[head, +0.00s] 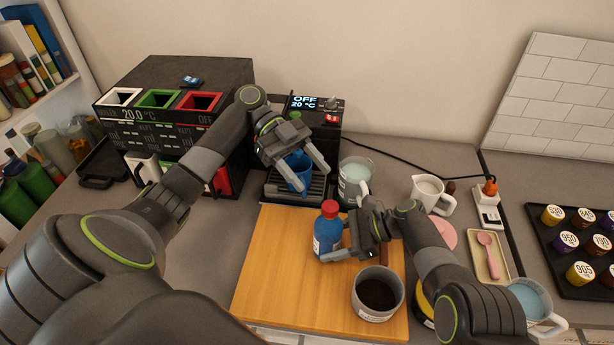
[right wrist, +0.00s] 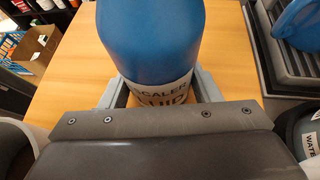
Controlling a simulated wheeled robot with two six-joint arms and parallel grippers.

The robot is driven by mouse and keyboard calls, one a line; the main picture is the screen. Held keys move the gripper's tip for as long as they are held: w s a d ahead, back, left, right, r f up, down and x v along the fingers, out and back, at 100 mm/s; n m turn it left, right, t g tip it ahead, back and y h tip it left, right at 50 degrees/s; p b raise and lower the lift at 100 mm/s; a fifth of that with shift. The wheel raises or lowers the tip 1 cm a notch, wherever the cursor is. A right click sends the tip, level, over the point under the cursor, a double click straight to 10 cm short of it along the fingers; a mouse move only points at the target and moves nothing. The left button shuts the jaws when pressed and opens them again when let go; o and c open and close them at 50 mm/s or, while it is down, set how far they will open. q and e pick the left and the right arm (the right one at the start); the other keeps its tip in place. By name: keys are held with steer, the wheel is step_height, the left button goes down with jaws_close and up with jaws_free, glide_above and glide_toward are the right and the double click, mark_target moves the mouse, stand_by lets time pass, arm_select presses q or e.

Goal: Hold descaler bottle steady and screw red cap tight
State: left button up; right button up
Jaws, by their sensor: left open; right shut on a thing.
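The descaler bottle (head: 327,236) is blue with a white label and stands upright on the wooden board. The red cap (head: 330,208) sits on top of it; I cannot tell how tight it is. My right gripper (head: 334,254) is shut on the bottle's lower body from the right. In the right wrist view the bottle (right wrist: 152,40) stands between the fingers, its label partly hidden and its cap out of frame. My left gripper (head: 307,180) is open, above and left of the cap and apart from it, with its fingers over a blue cup (head: 297,171) at the machine's drip tray.
The wooden board (head: 275,270) has free room left of the bottle. A mug of dark liquid (head: 378,292) stands close to the right gripper. A mug of water (head: 355,180) stands behind. The coffee machine (head: 318,118) is at the back; a capsule tray (head: 565,222) is far right.

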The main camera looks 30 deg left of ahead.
arm_select(q)
step_height(320, 180, up, 8)
steer(key=shift+f, duration=0.2)
steer(key=shift+c, duration=0.3)
